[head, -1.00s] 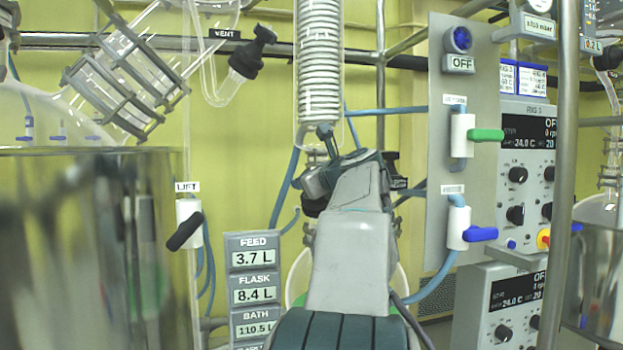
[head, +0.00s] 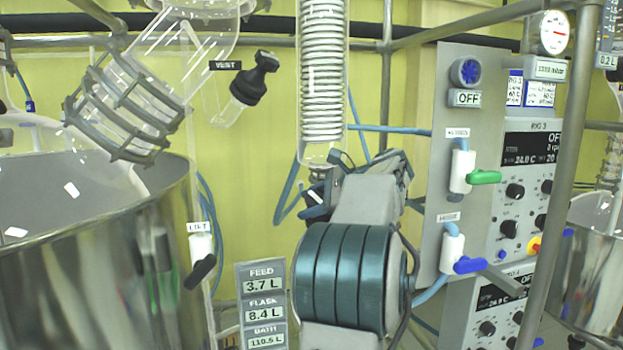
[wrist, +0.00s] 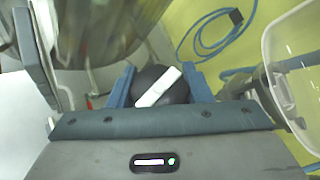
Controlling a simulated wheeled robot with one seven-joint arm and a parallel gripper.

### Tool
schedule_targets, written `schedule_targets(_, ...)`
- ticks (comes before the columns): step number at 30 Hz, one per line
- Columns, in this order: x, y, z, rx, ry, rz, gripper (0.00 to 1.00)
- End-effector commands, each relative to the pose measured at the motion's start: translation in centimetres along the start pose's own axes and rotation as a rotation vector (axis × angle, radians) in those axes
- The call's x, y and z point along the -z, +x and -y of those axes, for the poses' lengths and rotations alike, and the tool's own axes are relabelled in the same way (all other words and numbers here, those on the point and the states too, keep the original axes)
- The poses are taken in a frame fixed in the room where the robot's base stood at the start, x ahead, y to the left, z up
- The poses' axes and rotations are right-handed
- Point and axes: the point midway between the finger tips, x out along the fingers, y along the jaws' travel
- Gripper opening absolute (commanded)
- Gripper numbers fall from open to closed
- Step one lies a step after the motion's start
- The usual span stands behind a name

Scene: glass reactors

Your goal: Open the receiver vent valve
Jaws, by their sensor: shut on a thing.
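In the wrist view, a dark round knob (wrist: 148,79) with a white bar across it sits between the two blue fingers of my gripper (wrist: 161,88). The fingers are shut on its sides. The bar lies diagonally, rising to the right. No label shows on this knob, but it is where I see a valve handle for the receiver vent. In the head view my arm hides the knob and most of the gripper, below the coiled glass condenser (head: 322,75).
A black valve marked VENT (head: 250,80) is at upper left. A steel vessel (head: 100,260) fills the left, beside a LIFT lever (head: 201,262). A panel (head: 440,130) with green (head: 484,177) and blue (head: 468,265) handles stands right. Blue hose (wrist: 205,30) hangs by the wall.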

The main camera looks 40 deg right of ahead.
Motion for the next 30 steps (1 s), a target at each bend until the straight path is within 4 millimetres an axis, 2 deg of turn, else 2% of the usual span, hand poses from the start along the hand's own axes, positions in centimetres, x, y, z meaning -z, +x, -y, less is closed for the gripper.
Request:
schedule_targets(1, -0.5, -0.4, 0.5, -0.034, -0.015, -0.001, 0.22)
schedule_targets(13, -0.2, -0.2, -0.1, -0.229, -0.139, -0.001, 0.22)
schedule_targets(30, 0.2, 0.0, -0.6, -0.298, -0.181, 0.001, 0.22)
